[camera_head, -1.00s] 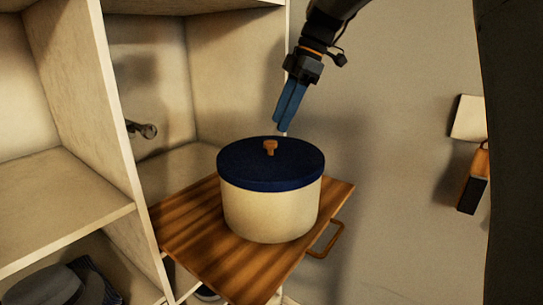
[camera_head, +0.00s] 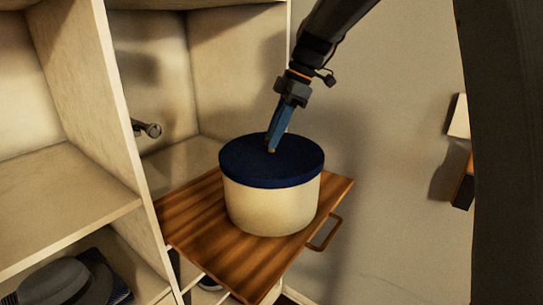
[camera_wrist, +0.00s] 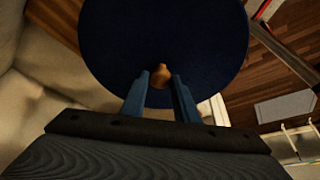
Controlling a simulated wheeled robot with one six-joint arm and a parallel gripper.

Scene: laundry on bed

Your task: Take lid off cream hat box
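The cream hat box (camera_head: 272,205) stands upright on a wooden pull-out board. Its round dark blue lid (camera_head: 245,165) sits level on top and also fills much of the wrist view (camera_wrist: 165,30). My gripper (camera_head: 273,146) points down at the knob. In the wrist view its two blue fingers (camera_wrist: 161,82) are apart, one on each side of the knob. I cannot tell whether they touch it.
The striped wooden board (camera_head: 190,215) sticks out of the cream shelf unit (camera_head: 75,205) and has a handle (camera_head: 326,234) at its front. A grey hat (camera_head: 50,280) lies in the lower left compartment. A metal rod end (camera_head: 150,129) is behind the box. The wall is at the right.

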